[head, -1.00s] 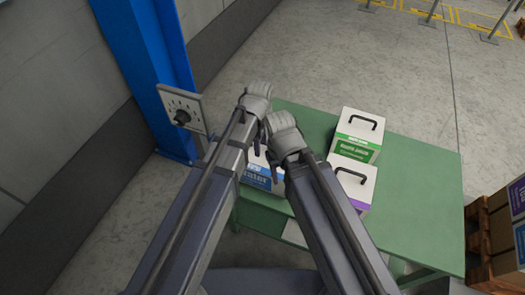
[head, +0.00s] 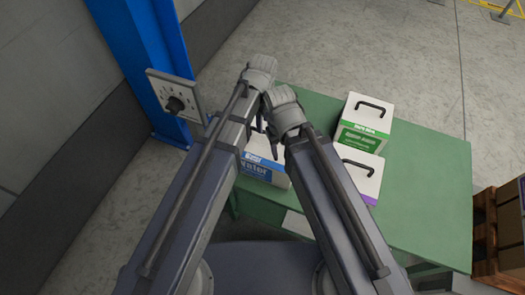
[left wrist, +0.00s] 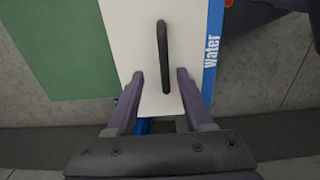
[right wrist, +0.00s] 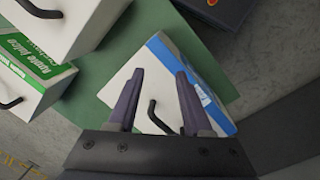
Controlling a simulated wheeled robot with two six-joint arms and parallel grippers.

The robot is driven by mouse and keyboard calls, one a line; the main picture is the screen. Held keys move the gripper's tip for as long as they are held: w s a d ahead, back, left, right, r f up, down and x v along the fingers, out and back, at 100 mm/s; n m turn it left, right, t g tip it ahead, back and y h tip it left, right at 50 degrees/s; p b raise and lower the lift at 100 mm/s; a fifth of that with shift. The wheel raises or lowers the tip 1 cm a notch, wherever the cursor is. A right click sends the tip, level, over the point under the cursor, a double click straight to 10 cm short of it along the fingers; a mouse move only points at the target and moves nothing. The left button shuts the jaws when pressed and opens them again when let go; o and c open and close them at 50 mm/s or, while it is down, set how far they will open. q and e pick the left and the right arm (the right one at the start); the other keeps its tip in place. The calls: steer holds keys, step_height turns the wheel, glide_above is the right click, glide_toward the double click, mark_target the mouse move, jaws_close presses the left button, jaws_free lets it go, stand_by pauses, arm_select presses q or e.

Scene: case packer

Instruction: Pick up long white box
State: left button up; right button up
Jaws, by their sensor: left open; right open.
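A long white box with a blue "Water" side (head: 268,169) stands on the green table, partly hidden behind my forearms in the head view. Its white top and black handle show in the left wrist view (left wrist: 145,45) and in the right wrist view (right wrist: 165,90). My left gripper (left wrist: 160,74) is open and empty, its fingers at either side of the box's near end in the picture, with the handle's end between and beyond them. My right gripper (right wrist: 159,73) is open and empty, with the handle showing between its fingers. I cannot tell whether either gripper touches the box.
A white box with a green label (head: 366,122) and a white box with a purple label (head: 357,176) stand to the right on the green table (head: 430,190). A blue post (head: 130,60) with a grey panel (head: 175,95) stands at the left. The table's right part is clear.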

mark_target(262, 146)
arm_select(q)
steer(key=shift+f, duration=0.1)
arm_select(e)
steer(key=shift+f, duration=0.1)
arm_select(q)
steer(key=f+b, duration=0.5)
steer(key=shift+s+f, duration=0.1)
steer(key=shift+s, duration=0.25)
arm_select(e)
step_height(262, 146, down, 5)
steer(key=shift+f, duration=0.1)
arm_select(q)
jaws_close()
stand_by(0.8)
